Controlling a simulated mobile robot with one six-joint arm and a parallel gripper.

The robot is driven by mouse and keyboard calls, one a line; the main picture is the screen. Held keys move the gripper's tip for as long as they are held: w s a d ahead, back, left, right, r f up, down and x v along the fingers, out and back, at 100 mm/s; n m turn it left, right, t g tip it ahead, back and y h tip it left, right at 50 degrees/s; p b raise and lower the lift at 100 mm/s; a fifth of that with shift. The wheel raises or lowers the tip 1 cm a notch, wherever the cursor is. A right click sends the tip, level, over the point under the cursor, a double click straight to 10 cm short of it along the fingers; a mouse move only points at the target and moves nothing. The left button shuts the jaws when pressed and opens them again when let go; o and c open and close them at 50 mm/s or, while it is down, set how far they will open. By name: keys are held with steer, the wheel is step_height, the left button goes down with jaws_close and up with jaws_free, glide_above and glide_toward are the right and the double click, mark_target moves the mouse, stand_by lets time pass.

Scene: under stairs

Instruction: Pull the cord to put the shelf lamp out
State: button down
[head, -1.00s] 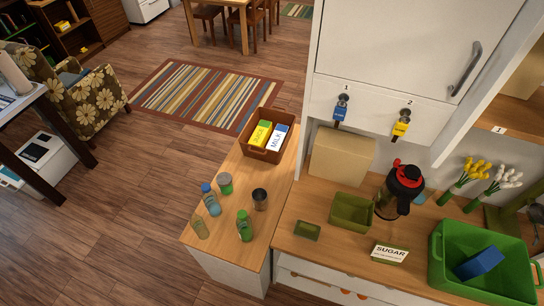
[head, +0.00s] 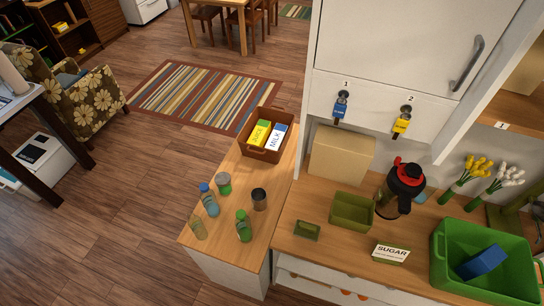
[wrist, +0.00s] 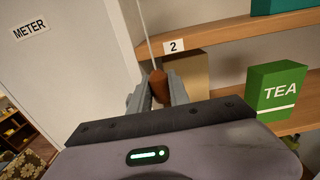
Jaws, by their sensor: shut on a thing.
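A thin pale cord (wrist: 146,35) hangs down from the top edge of the wrist view and ends in a brown-orange knob (wrist: 158,82). My gripper (wrist: 159,92) has its two grey fingers closed on either side of this knob. The cord above the knob looks straight and slightly tilted. The lamp itself is in neither view, so I cannot tell whether it is lit. My gripper does not show in the head view.
In the wrist view, a shelf marked 2 (wrist: 220,50) runs behind my gripper, with a green TEA box (wrist: 275,90) to the right and a METER panel (wrist: 70,60) at left. The head view shows a counter with a green tub (head: 440,265) and a flask (head: 402,190).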

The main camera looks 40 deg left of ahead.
steer(key=shift+f+b, duration=0.8)
steer(key=shift+b, duration=0.2)
steer(key=shift+r, duration=0.2)
steer(key=shift+r+p, duration=0.85)
steer(key=shift+r, duration=0.4)
steer(key=c, duration=0.9)
jaws_free()
steer(key=b+v, duration=0.2)
steer(key=v, duration=0.7)
